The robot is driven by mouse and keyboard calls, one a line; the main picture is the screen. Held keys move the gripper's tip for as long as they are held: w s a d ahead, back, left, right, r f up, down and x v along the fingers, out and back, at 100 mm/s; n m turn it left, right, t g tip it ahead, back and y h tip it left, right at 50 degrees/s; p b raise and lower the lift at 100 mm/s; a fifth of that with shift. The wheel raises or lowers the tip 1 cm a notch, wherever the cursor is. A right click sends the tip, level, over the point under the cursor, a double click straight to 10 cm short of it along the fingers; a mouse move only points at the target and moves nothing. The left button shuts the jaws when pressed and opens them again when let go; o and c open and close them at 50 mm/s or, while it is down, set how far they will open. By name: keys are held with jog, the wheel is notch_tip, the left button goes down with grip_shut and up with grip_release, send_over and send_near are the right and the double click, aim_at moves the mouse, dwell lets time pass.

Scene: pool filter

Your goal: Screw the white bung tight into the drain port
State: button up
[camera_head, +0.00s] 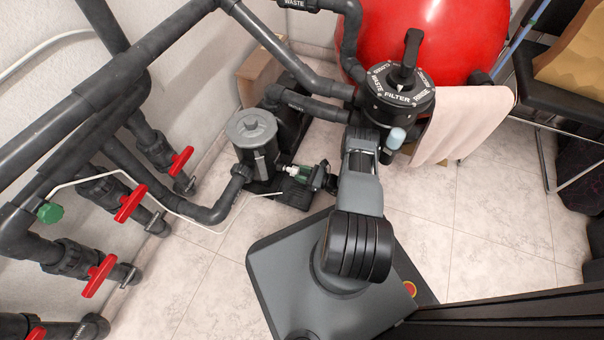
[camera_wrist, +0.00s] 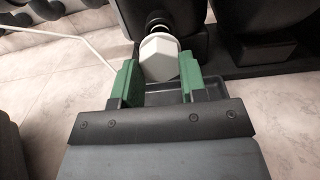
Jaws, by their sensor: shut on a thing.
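The white bung (camera_wrist: 159,58) is between the green fingers of my gripper (camera_wrist: 158,80) in the wrist view. Its faceted head faces the camera. Beyond the head, a narrower threaded part (camera_wrist: 158,27) points at the dark pump body (camera_wrist: 190,12), where the drain port is; how deep it sits cannot be told. In the head view my gripper (camera_head: 305,173) reaches left to the base of the grey-lidded pump (camera_head: 262,158), with the bung (camera_head: 291,170) at its tips. My gripper is shut on the bung.
A red filter tank (camera_head: 440,40) with a black multiport valve (camera_head: 400,95) and a draped towel (camera_head: 465,125) stands behind my arm. Dark pipes with red valve handles (camera_head: 131,203) run along the left wall. A thin white hose (camera_head: 160,205) crosses the floor near the pump.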

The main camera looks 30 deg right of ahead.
aim_at(298, 172)
jog(key=shift+x, duration=1.85)
jog(key=o, duration=1.2)
jog(key=shift+s+d, duration=0.1)
jog(key=shift+v, duration=2.45)
